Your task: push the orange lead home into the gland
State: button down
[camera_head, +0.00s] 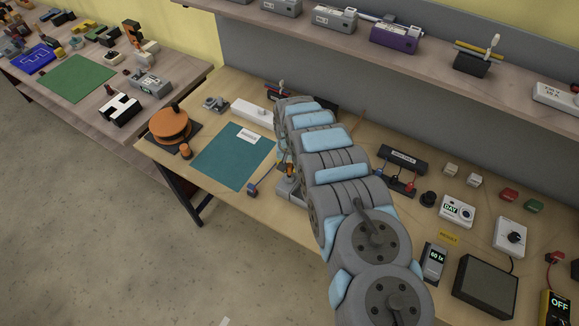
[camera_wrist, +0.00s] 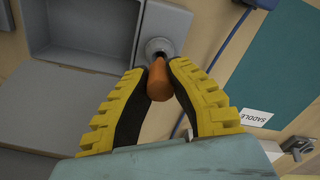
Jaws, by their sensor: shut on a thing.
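The orange lead (camera_wrist: 160,82) sits between the two yellow and black fingers of my gripper (camera_wrist: 158,68) in the wrist view. The fingers are shut on it. Its far end points at the gland (camera_wrist: 158,46), a pale grey ring with a dark centre on the side of a grey box (camera_wrist: 92,30). The lead's end overlaps the near edge of the ring in this view; I cannot tell how far it is inside. In the head view my arm hides most of the box, and a small orange spot (camera_head: 289,168) shows beside it.
A teal mat (camera_wrist: 283,65) with a SADDLE label (camera_wrist: 256,117) lies to the right in the wrist view, and a blue cable (camera_wrist: 228,42) runs between. In the head view an orange spool (camera_head: 168,123) stands left of the mat. A shelf (camera_head: 400,62) overhangs the bench behind.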

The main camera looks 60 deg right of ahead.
jog(key=shift+f+b, duration=0.75)
jog(key=shift+f, duration=0.6)
jog(key=c, duration=1.1)
grip_release()
jog(key=shift+r+p, duration=2.35)
jog(key=shift+r, duration=1.65)
